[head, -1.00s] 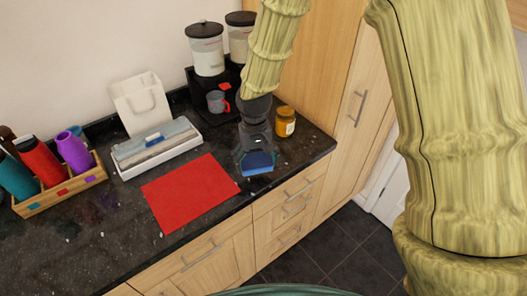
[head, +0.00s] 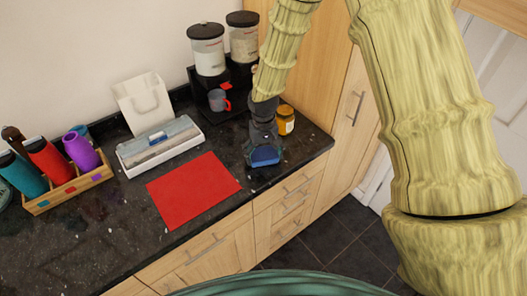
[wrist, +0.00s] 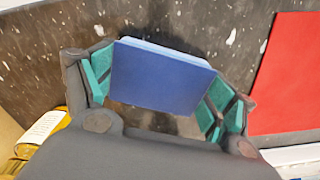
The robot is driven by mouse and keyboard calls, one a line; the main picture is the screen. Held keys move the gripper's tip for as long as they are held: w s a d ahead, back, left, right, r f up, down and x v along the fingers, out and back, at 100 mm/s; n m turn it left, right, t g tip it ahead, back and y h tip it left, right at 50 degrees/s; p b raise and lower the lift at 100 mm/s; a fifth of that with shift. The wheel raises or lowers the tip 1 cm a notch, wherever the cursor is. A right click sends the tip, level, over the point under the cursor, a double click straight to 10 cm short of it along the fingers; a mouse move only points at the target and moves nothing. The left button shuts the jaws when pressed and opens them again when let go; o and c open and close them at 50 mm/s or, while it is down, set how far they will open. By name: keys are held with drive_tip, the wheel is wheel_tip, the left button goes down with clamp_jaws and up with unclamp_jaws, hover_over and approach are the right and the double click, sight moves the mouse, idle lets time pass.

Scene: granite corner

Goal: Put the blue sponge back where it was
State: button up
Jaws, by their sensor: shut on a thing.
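The blue sponge (head: 265,155) is between the fingers of my gripper (head: 264,150), over the dark counter to the right of the red mat. In the wrist view the sponge (wrist: 160,77) is a flat blue block, with the teal finger pads of my gripper (wrist: 158,82) closed on its two sides. Bare speckled counter shows around it. I cannot tell whether the sponge touches the counter.
A red mat (head: 192,190) lies left of my gripper. A honey-coloured jar (head: 285,120) stands close behind it on the right. The counter's front edge is near.

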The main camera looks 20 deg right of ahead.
sight(264, 154)
drive_tip(key=shift+f, duration=0.15)
drive_tip(key=o, duration=0.8)
drive_tip(key=shift+r+b, duration=2.2)
drive_tip(key=shift+r, duration=3.95)
